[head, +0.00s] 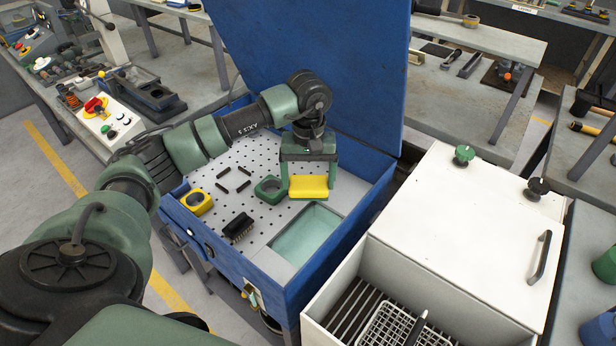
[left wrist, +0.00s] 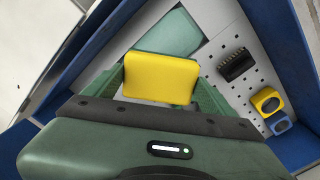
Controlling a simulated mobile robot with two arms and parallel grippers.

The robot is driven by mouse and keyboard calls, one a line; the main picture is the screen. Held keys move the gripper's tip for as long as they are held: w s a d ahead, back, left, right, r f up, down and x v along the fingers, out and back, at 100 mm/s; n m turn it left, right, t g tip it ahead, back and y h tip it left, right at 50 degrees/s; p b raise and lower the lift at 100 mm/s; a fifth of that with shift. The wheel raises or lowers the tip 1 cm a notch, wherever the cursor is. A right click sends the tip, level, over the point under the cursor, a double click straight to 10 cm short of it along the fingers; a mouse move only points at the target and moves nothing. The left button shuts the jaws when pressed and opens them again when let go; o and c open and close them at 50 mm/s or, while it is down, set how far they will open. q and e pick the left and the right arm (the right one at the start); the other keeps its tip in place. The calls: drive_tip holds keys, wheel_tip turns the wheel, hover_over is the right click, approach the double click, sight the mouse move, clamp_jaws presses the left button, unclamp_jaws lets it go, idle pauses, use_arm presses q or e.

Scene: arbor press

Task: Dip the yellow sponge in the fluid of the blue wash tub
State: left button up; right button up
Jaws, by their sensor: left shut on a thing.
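The yellow sponge (head: 309,187) is a flat block held between the fingers of my left gripper (head: 308,180), which is shut on it. It also shows in the left wrist view (left wrist: 160,77), between the green fingers. The blue wash tub (head: 297,285) has a perforated white deck and its blue lid stands raised behind. The fluid (head: 308,232) is pale green in a rectangular well at the tub's front right. The sponge is above the deck, just behind the well and apart from the fluid; its exact height I cannot tell. My right gripper is not in view.
On the deck are a green block with a round hole (head: 269,189), a yellow block with a hole (head: 197,202), a black finned part (head: 238,227) and several small dark pins. A white cabinet (head: 470,215) with an open bay stands close at right.

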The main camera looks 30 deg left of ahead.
sight(307, 182)
use_arm(q)
drive_tip(key=shift+a+f, duration=0.3)
drive_tip(key=shift+f, duration=0.05)
wheel_tip(307, 182, down, 2)
drive_tip(key=shift+f+b, duration=0.1)
drive_tip(key=shift+b, duration=0.6)
drive_tip(key=shift+f, duration=0.4)
wheel_tip(307, 182, down, 18)
drive_tip(key=b, duration=1.1)
drive_tip(key=shift+r, duration=0.25)
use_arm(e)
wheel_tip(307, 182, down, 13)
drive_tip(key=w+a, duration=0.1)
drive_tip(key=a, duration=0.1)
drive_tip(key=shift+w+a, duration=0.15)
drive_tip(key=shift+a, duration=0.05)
use_arm(q)
drive_tip(key=shift+w, duration=0.1)
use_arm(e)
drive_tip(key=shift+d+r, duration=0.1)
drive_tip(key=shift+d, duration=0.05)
use_arm(q)
drive_tip(key=shift+r, duration=0.1)
